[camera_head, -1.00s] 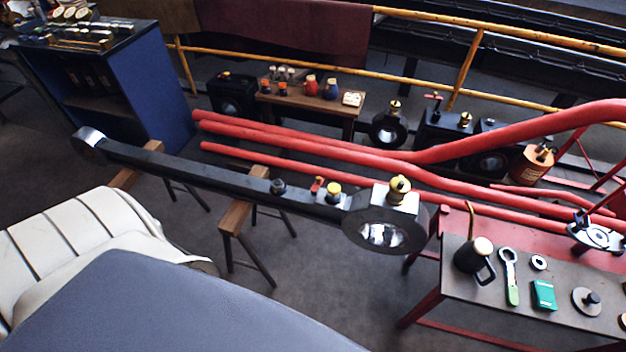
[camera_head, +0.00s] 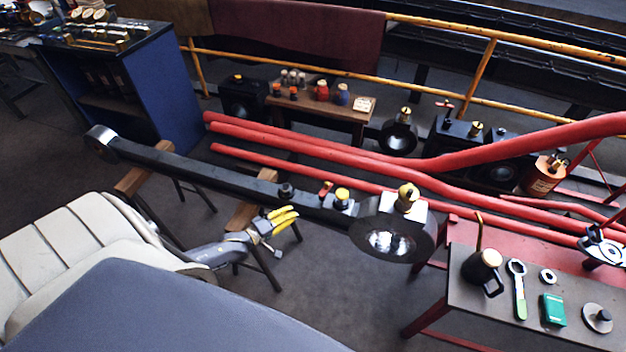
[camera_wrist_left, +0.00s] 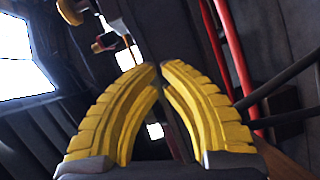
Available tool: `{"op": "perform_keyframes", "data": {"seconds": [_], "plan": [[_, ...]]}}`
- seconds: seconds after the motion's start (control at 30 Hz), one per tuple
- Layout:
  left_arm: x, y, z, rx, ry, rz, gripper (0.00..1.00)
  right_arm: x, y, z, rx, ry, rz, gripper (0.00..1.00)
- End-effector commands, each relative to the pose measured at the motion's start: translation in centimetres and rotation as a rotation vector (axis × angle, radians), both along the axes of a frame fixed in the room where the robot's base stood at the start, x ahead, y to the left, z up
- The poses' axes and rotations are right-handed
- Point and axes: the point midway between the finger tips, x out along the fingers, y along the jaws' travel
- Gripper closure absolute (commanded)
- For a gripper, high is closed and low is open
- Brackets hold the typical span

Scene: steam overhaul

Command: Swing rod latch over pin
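A long black rod (camera_head: 200,172) lies across wooden-topped trestles, its large ring end (camera_head: 420,238) toward the right. A small red lever (camera_head: 325,188), which looks like the latch, sits on the rod beside a yellow-topped knob (camera_head: 342,194). A dark round fitting (camera_head: 286,191) is just left of them. I cannot tell which part is the pin. My left gripper (camera_head: 291,214) is in front of the rod, below the red lever, apart from it. Its yellow fingers also show in the left wrist view (camera_wrist_left: 158,66), tips together with nothing visible between them. My right gripper is out of view.
Red pipes (camera_head: 400,170) run behind the rod. A brass-topped fitting (camera_head: 407,197) rises from the ring end. A bench (camera_head: 530,265) at right holds an oil can (camera_head: 482,268), a green-handled spanner (camera_head: 518,290) and a green box (camera_head: 554,308). Trestles (camera_head: 245,213) stand under the rod.

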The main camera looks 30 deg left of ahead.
Motion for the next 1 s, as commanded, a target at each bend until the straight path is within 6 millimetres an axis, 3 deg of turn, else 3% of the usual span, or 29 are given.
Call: {"op": "perform_keyframes", "data": {"seconds": [0.1,0.23,0.5,1.0], "plan": [[1.3,-0.3,4.5,-0.152,-0.053,-0.026,1.0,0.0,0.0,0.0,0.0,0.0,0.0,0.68],[2.1,-0.7,7.9,-0.277,-0.085,-0.052,1.0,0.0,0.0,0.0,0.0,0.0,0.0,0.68],[2.1,1.0,9.1,-0.272,-0.095,-0.062,1.0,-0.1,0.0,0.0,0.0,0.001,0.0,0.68],[2.7,0.9,9.2,-0.271,-0.097,-0.062,1.0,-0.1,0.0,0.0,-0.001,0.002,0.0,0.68]]}}
